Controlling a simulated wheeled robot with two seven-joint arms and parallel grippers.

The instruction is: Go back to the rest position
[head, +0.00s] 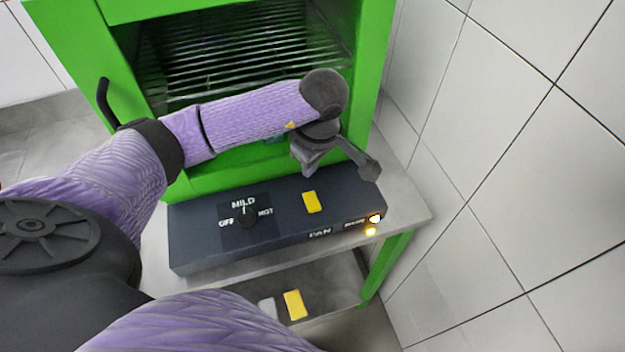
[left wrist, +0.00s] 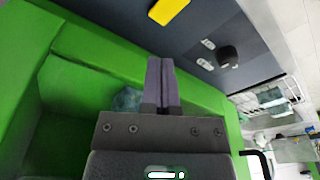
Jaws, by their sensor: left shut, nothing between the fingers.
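My left gripper (head: 309,170) is in front of the lower green frame of the machine (head: 245,165), above the dark control panel (head: 190,233). In the left wrist view its two fingers (left wrist: 161,72) are together, with nothing between them. The panel carries a black knob (head: 246,215) marked OFF, MILD and HOT, and a yellow switch (head: 312,202). The knob (left wrist: 229,57) and the yellow switch (left wrist: 168,11) also show in the left wrist view, apart from the fingers. My right gripper is not in view.
The green cabinet has a dark opening with metal slats (head: 235,60) behind my left arm. A black handle (head: 106,103) sticks out at its left. White tiled wall (head: 490,150) stands close on the right. Another yellow piece (head: 295,305) lies on the lower shelf.

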